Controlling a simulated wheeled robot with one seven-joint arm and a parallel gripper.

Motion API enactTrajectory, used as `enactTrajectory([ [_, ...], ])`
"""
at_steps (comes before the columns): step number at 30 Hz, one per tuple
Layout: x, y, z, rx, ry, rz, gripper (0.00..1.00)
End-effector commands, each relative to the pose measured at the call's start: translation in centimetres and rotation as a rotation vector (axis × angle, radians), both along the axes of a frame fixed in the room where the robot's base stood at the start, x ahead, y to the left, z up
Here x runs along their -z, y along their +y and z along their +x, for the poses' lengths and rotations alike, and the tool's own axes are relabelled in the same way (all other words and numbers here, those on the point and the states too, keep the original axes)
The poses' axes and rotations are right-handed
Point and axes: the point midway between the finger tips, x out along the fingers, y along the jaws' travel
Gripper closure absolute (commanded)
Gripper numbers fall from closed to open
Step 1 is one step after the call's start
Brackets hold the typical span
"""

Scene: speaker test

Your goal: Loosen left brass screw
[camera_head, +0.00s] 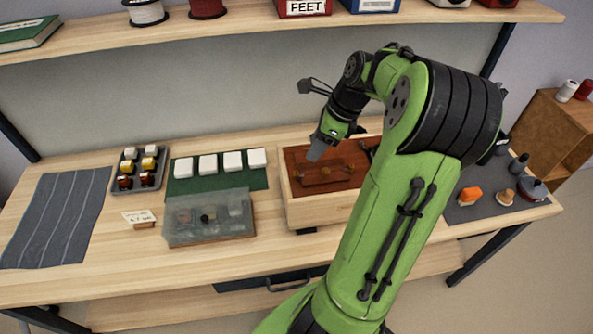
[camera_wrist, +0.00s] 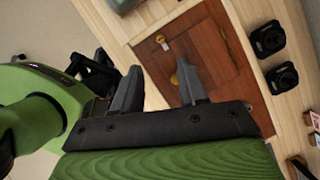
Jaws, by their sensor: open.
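A reddish-brown wooden panel (camera_head: 333,182) sits in a pale wooden box (camera_head: 322,211) on the bench. Small brass parts (camera_head: 325,171) show on it in the head view, too small to tell apart with certainty. My gripper (camera_head: 316,151) is above the panel's left part, pointing down. In the wrist view, my gripper (camera_wrist: 160,66) is open, with nothing between its fingers. The panel (camera_wrist: 205,45) there carries a small brass piece (camera_wrist: 163,43) beyond the fingers and a rounder one (camera_wrist: 175,79) partly behind the right finger. I cannot tell which is the left screw.
Left of the box stand a translucent-lidded tray (camera_head: 210,220), a green mat (camera_head: 218,177) with white blocks, and a small-parts tray (camera_head: 138,170). A grey mat (camera_head: 489,200) with several items lies right. A shelf (camera_head: 240,31) runs above.

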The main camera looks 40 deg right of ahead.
Motion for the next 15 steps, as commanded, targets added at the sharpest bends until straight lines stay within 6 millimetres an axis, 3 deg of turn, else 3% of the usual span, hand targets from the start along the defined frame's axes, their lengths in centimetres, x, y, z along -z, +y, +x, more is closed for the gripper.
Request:
enactTrajectory([
  [1, 1.8, 0.4, 0.5, -0.004, 0.001, 0.003, 0.58],
  [9, 7.7, 1.7, 2.5, -0.004, 0.002, 0.002, 0.58],
  [15, 9.5, 2.2, 3.3, -0.002, 0.000, -0.001, 0.58],
])
